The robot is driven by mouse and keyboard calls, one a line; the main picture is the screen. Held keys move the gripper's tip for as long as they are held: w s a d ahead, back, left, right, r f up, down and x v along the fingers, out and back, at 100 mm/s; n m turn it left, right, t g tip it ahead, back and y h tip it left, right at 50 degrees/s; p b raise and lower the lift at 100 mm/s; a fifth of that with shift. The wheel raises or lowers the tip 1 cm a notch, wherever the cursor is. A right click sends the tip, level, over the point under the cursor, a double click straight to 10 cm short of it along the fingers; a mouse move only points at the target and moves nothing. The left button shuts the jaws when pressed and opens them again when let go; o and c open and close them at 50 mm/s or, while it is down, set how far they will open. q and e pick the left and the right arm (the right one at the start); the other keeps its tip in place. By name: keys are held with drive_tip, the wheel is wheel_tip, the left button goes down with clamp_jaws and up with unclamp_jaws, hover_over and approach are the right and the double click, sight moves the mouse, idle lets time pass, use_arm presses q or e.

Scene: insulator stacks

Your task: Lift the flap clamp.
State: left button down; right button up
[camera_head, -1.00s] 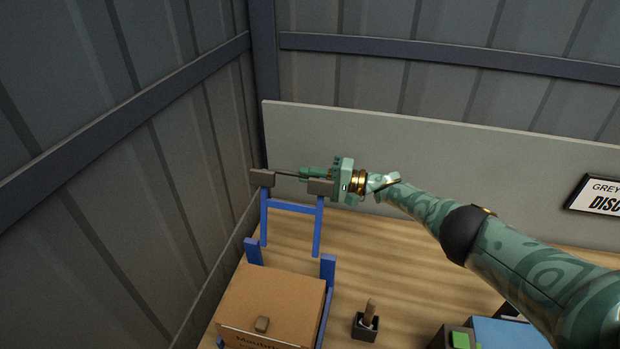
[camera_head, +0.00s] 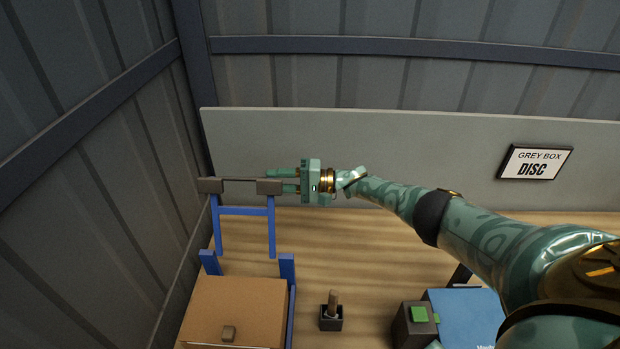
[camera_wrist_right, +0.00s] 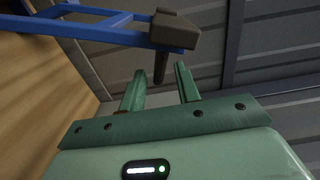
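The likely flap clamp is a blue frame (camera_head: 243,211) with a dark grey block on each upper end and a thin dark bar (camera_head: 241,180) between the blocks. It stands raised behind the brown box; I cannot tell how it joins the box. My right gripper (camera_head: 281,180) is beside the right block (camera_head: 268,187), fingers pointing left. In the right wrist view the fingers (camera_wrist_right: 160,82) are apart, with a dark peg (camera_wrist_right: 160,66) under the block (camera_wrist_right: 175,30) just beyond their tips. They hold nothing that I can see. My left gripper is not in view.
A blue box (camera_head: 468,316) and a green button (camera_head: 419,314) are farther right. A wall panel stands behind.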

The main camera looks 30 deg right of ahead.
drive_tip(key=v, duration=1.1)
drive_tip(key=shift+b, duration=0.4)
drive_tip(key=shift+a+f, duration=0.1)
